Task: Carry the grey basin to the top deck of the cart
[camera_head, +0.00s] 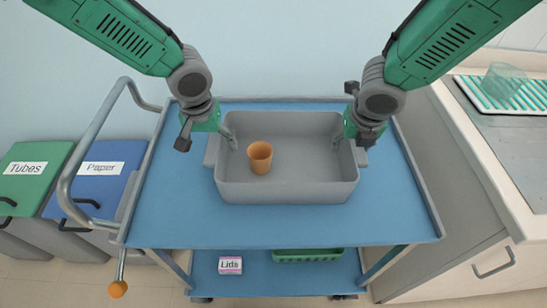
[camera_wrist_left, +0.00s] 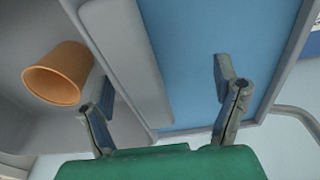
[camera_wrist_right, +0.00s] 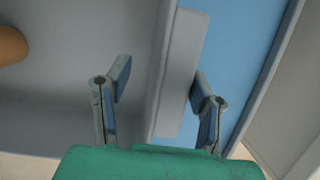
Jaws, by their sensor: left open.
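The grey basin (camera_head: 287,190) rests upright on the blue top deck (camera_head: 180,215) of the cart, toward its back. An orange cup (camera_head: 260,157) stands inside it, left of centre. My left gripper (camera_head: 207,143) is open at the basin's left end, one finger inside and one outside, clear of the wall; the basin's edge (camera_wrist_left: 138,65) shows in the left wrist view. My right gripper (camera_head: 351,150) straddles the right end, its fingers closer together, around the basin's edge (camera_wrist_right: 178,75). Whether they press on it is not clear.
The deck's front part is bare. A lower shelf (camera_head: 235,285) holds a white and pink Lids box (camera_head: 230,265) and a green tray (camera_head: 308,255). Tubes (camera_head: 35,165) and Paper (camera_head: 100,168) bins stand left; a counter (camera_head: 490,165) stands right, close to the cart.

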